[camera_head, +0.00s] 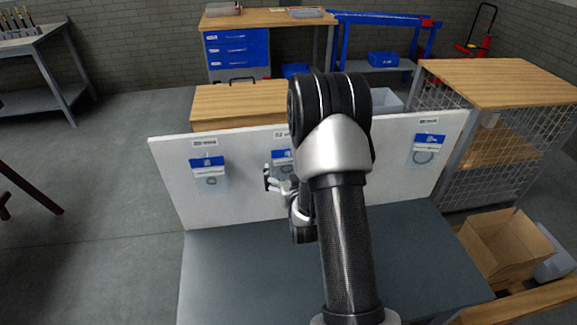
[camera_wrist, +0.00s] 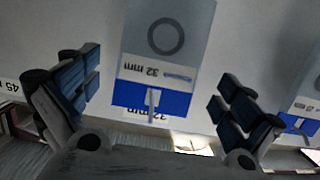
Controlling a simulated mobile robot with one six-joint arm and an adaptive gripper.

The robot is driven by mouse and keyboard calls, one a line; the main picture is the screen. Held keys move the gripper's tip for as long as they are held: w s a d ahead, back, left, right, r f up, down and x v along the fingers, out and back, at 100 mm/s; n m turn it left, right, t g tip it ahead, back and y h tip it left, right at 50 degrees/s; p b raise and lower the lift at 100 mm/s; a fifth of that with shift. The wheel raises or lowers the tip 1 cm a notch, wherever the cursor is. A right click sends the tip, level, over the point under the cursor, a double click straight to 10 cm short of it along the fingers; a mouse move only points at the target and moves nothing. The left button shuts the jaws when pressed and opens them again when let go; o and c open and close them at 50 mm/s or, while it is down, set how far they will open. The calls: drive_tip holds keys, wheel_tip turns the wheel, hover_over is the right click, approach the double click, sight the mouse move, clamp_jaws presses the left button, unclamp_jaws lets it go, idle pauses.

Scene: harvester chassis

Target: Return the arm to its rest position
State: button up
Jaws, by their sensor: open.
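My gripper (camera_head: 274,182) is in front of the white board, near the middle hanging pack (camera_head: 283,158), which my arm partly hides in the head view. In the wrist view my gripper (camera_wrist: 159,78) has its two blue-padded fingers spread wide with nothing between them. Beyond the fingers, the same pack with a ring and an upside-down "32 mm" label (camera_wrist: 158,72) hangs on a peg. I cannot tell the exact gap between fingers and pack. My arm reaches forward from the bottom of the head view, with its elbow raised high.
The white board (camera_head: 245,180) stands upright at the back of a grey tabletop (camera_head: 240,275). Other packs hang at left (camera_head: 209,172) and right (camera_head: 426,149). A mesh-sided wooden-topped cabinet (camera_head: 500,85) and an open cardboard box (camera_head: 505,245) are on the right. The tabletop's left part is clear.

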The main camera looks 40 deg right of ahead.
drive_tip(key=s+a+r+n+g+y, duration=0.1)
drive_tip(key=s+a+r+g+y, duration=0.15)
drive_tip(key=a+r, duration=0.4)
drive_tip(key=s+a+r+n+g+y, duration=0.1)
drive_tip(key=s+a+r+n+y, duration=0.1)
drive_tip(key=s+a+r, duration=0.45)
drive_tip(key=s+a+r+n+g+y, duration=0.1)
drive_tip(key=s+a+r+g, duration=0.1)
drive_tip(key=s+a, duration=0.4)
drive_tip(key=s+a+r+n+g+y, duration=0.1)
drive_tip(key=s+a+g, duration=0.3)
drive_tip(key=s, duration=1.1)
drive_tip(key=a+r, duration=0.1)
drive_tip(key=a, duration=0.2)
drive_tip(key=shift+r+y, duration=0.1)
drive_tip(key=shift+y, duration=0.15)
